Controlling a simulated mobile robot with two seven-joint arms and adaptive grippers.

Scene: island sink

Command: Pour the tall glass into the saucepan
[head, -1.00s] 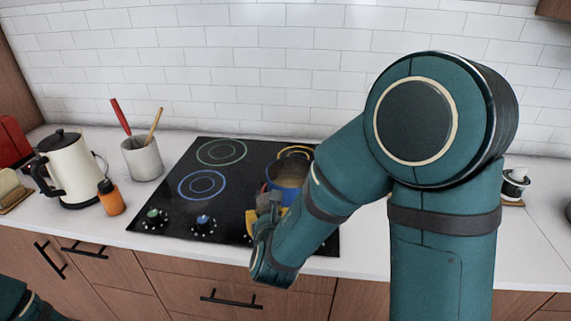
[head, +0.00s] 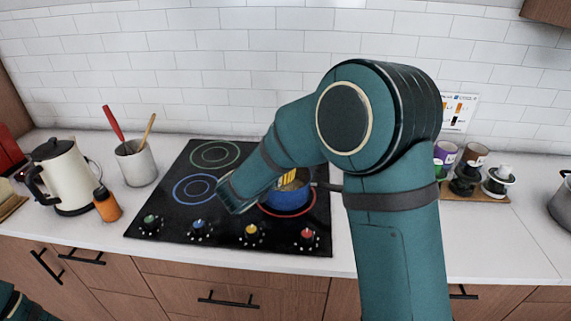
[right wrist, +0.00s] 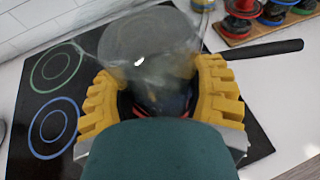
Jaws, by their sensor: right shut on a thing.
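The blue saucepan (head: 288,201) stands on the red-ringed burner at the right of the cooktop, partly behind my right arm. Its dark handle (right wrist: 265,49) points right in the right wrist view. My right gripper (head: 287,178), with yellow fingers, is over the saucepan. In the right wrist view my right gripper (right wrist: 155,72) is shut on the clear tall glass (right wrist: 145,45), one finger on each side. The glass is blurred there, and I cannot tell its exact tilt or contents. It is hidden in the head view. Only part of my left arm shows, at the lower left.
The black cooktop (head: 165,215) has knobs along its front. At the left are a white kettle (head: 65,180), an orange bottle (head: 106,205) and a utensil crock (head: 136,163). At the right are a jar rack (head: 474,190) and a grey pot (head: 562,203). Counter between them is clear.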

